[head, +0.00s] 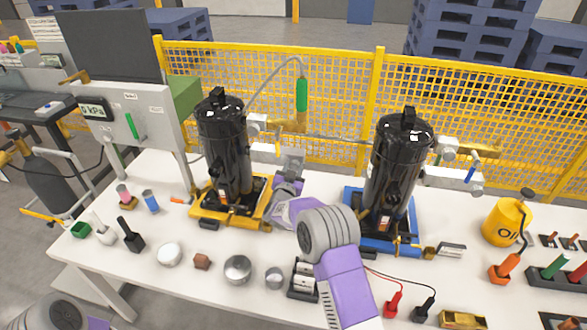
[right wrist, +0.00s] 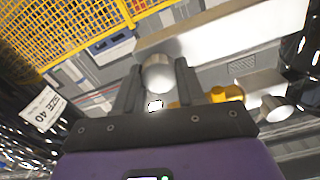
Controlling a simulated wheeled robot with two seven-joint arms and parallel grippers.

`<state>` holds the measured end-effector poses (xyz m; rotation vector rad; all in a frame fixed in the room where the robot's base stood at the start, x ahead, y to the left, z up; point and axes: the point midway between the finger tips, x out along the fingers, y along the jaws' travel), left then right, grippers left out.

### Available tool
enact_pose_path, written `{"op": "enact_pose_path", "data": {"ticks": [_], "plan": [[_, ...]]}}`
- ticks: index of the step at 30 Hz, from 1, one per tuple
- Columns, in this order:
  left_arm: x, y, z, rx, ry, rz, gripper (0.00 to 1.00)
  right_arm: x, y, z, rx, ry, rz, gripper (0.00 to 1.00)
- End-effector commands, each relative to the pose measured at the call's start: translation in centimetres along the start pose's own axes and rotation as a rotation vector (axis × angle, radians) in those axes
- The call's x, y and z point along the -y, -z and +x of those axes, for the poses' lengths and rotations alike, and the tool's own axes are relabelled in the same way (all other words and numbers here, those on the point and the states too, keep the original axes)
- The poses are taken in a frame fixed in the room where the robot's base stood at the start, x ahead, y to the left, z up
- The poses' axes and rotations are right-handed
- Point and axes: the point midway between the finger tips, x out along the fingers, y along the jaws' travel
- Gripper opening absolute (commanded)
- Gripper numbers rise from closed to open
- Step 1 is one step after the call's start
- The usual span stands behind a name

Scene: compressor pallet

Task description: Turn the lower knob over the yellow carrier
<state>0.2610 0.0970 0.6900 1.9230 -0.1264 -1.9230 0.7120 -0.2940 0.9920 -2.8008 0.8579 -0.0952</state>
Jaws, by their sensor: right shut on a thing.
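The yellow carrier (head: 208,214) stands on the white table and bears a black compressor (head: 223,145). Pale valve fittings stick out from the compressor's right side, an upper one (head: 256,122) and a lower one (head: 264,151). My right gripper (head: 284,163) is beside the lower fitting, above the carrier's right end. In the right wrist view a round silver knob (right wrist: 158,74) sits between the two dark fingers of my right gripper, which is shut on it. The head view hides this grip. Only part of my left arm shows at the bottom left; its gripper is out of view.
A blue carrier (head: 378,237) with a second black compressor (head: 398,165) stands right of my right arm. A yellow mesh fence (head: 335,95) runs behind. A gauge panel (head: 130,115) stands at left. Cups and small parts line the front of the table.

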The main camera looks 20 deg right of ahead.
Motion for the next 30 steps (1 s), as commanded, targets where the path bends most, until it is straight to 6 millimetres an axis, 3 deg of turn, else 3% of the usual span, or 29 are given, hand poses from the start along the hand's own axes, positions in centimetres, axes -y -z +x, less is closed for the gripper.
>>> {"op": "enact_pose_path", "data": {"ticks": [5, 6, 10, 20, 30], "plan": [[0.0, 0.0, 0.0, 0.000, 0.000, 0.000, 0.29, 0.0, -0.1, 0.0, 0.001, 0.000, -0.004, 0.09], [0.0, 0.0, 0.0, 0.000, 0.000, 0.000, 0.29, 0.0, -0.1, 0.0, 0.001, 0.000, -0.004, 0.45], [0.0, 0.0, 0.0, 0.000, 0.000, 0.000, 0.29, 0.0, -0.1, 0.0, 0.001, 0.000, -0.003, 0.65], [0.0, 0.0, 0.0, 0.000, 0.000, 0.000, 0.29, 0.0, 0.0, -0.2, 0.000, 0.000, -0.001, 0.65], [-0.1, 0.0, -0.3, 0.000, 0.000, 0.000, 0.29, 0.1, 0.0, -4.5, 0.002, 0.002, -0.003, 0.65]]}}
